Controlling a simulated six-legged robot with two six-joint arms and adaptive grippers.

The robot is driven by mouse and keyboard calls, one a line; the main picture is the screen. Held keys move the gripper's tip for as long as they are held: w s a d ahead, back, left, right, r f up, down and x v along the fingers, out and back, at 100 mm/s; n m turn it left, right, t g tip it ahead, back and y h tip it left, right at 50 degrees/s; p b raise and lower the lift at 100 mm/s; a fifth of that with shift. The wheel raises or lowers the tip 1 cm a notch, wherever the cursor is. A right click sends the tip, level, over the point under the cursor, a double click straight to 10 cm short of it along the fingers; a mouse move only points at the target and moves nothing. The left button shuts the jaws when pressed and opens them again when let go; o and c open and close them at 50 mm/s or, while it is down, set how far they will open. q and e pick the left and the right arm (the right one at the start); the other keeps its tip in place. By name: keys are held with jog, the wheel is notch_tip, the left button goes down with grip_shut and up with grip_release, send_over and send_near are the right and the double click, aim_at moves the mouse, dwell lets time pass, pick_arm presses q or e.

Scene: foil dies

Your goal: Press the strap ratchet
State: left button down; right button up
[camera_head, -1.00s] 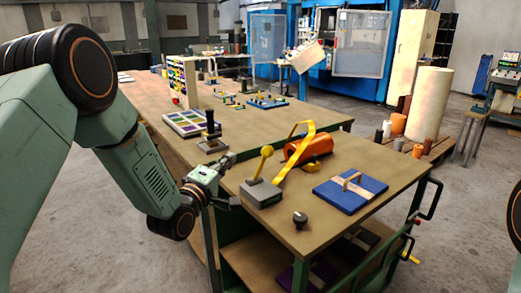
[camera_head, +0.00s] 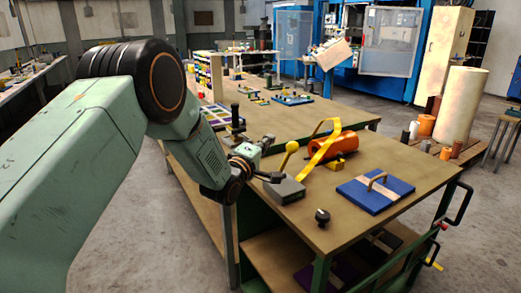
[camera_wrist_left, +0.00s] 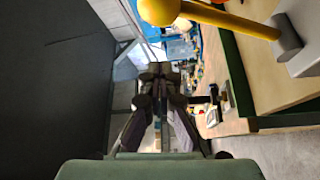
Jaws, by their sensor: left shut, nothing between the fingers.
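An orange roll (camera_head: 345,146) lies on the workbench with a yellow strap (camera_head: 319,153) looped over it. A small yellow block (camera_head: 335,165) sits at its front. A grey box (camera_head: 287,190) with an upright yellow ball-topped lever (camera_head: 290,150) stands to the left; I cannot tell which part is the ratchet. My left gripper (camera_head: 271,160) is shut and empty, just left of the lever and box near the bench's left edge. In the left wrist view its fingers (camera_wrist_left: 158,75) come together, and the yellow lever (camera_wrist_left: 225,17) shows at upper right, apart from them. My right gripper is out of view.
A blue plate with a handle (camera_head: 372,191) lies on the bench's right part, and a black knob (camera_head: 322,216) near its front edge. A black upright handle (camera_head: 235,118) stands behind my left gripper. Bare bench top (camera_head: 345,225) lies between knob and plate.

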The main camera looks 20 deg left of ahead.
pick_arm(q)
jog(key=d, duration=0.3)
jog(key=shift+d+f, duration=0.25)
jog(key=shift+f, duration=0.05)
jog(key=shift+d, duration=0.1)
jog(key=s+d+f+m+h+b, duration=0.1)
jog(key=d+f+m+b, duration=0.1)
jog(key=m+b, duration=0.1)
jog(key=s+d+f+m+t+h+b, duration=0.1)
jog(key=s+d+f+m+b, duration=0.1)
jog(key=f+m+b, duration=0.1)
jog(key=s+d+f+m+t+h+b, duration=0.1)
jog(key=s+d+f+m+h+b, duration=0.1)
jog(key=f+b, duration=0.1)
jog(key=shift+s+d+f+m+b, duration=0.15)
jog(key=shift+d+m+b, duration=0.2)
jog(key=shift+m, duration=0.05)
jog(key=shift+s+d+f, duration=0.1)
jog(key=shift+f, duration=0.35)
